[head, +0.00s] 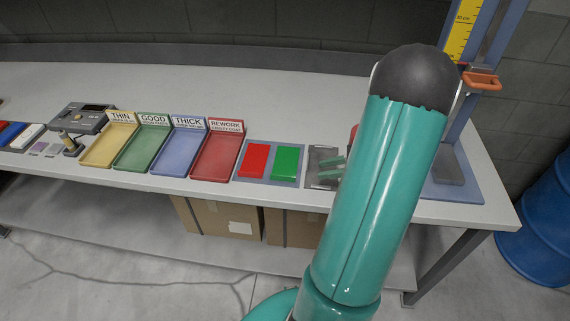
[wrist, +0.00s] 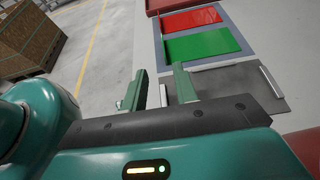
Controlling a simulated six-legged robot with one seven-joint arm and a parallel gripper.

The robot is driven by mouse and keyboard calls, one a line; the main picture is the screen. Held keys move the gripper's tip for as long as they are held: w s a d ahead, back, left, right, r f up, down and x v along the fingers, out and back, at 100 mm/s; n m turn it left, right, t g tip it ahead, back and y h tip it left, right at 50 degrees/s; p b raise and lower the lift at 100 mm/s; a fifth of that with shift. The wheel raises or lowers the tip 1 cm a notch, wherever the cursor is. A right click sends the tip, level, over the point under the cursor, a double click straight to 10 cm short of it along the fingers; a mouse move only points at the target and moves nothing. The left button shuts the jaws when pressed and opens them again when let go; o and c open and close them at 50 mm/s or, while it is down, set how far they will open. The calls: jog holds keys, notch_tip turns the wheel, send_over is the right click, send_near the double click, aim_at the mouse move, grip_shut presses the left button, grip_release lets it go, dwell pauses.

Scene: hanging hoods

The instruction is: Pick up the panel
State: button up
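Two flat panels, a red one (head: 255,160) and a green one (head: 287,161), lie side by side on a blue-grey mat (head: 269,182) on the bench. I cannot tell which one the task means. In the wrist view the red panel (wrist: 190,22) lies beyond the green panel (wrist: 205,43). My gripper (head: 331,169) is to the right of the green panel in the head view, over or near a dark grey plate (head: 323,154). In the wrist view my gripper (wrist: 163,88) has its two green fingers apart with nothing between them. My arm hides part of the bench.
Four labelled trays stand left of the mat, the red REWORK tray (head: 217,152) nearest. A gauge device (head: 82,117) stands farther left. A blue-framed stand with a yellow scale (head: 461,32) is at right.

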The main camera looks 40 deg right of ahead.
aim_at(284, 174)
jog(key=x, duration=1.3)
jog(key=shift+w, duration=0.4)
jog(key=shift+c, duration=0.4)
grip_shut()
